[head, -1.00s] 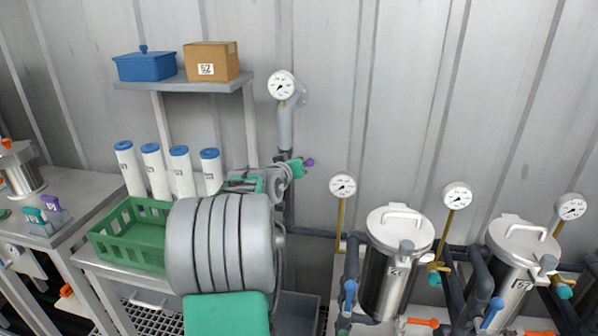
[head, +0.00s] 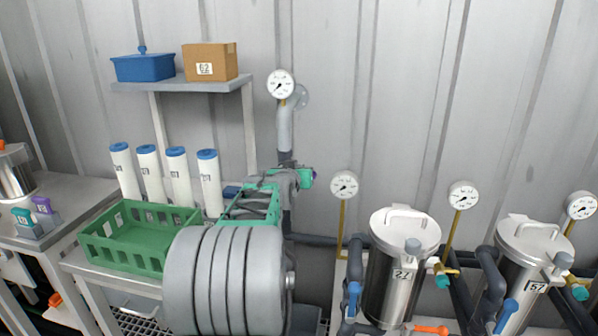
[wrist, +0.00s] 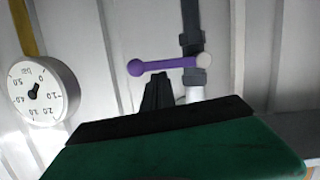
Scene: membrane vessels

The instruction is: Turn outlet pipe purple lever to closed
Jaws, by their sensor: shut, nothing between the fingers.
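The purple lever (wrist: 165,65) shows in the wrist view, lying crosswise to the grey outlet pipe (wrist: 190,20), with its round knob at the left and its pivot on the pipe. My gripper (wrist: 158,78) is shut and empty, its black fingertips just below the lever's middle in that view. I cannot tell whether they touch it. In the head view my gripper (head: 306,178) is beside the outlet pipe (head: 285,128), below a gauge. Only a small purple bit of the lever (head: 315,175) shows there; my gripper hides most of the rest.
A gauge (wrist: 38,92) is beside the lever in the wrist view. A shelf (head: 180,85) with a blue box and a carton is at upper left. A green crate (head: 125,255) and white filter cylinders are left of my arm. Steel vessels (head: 400,270) stand at right.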

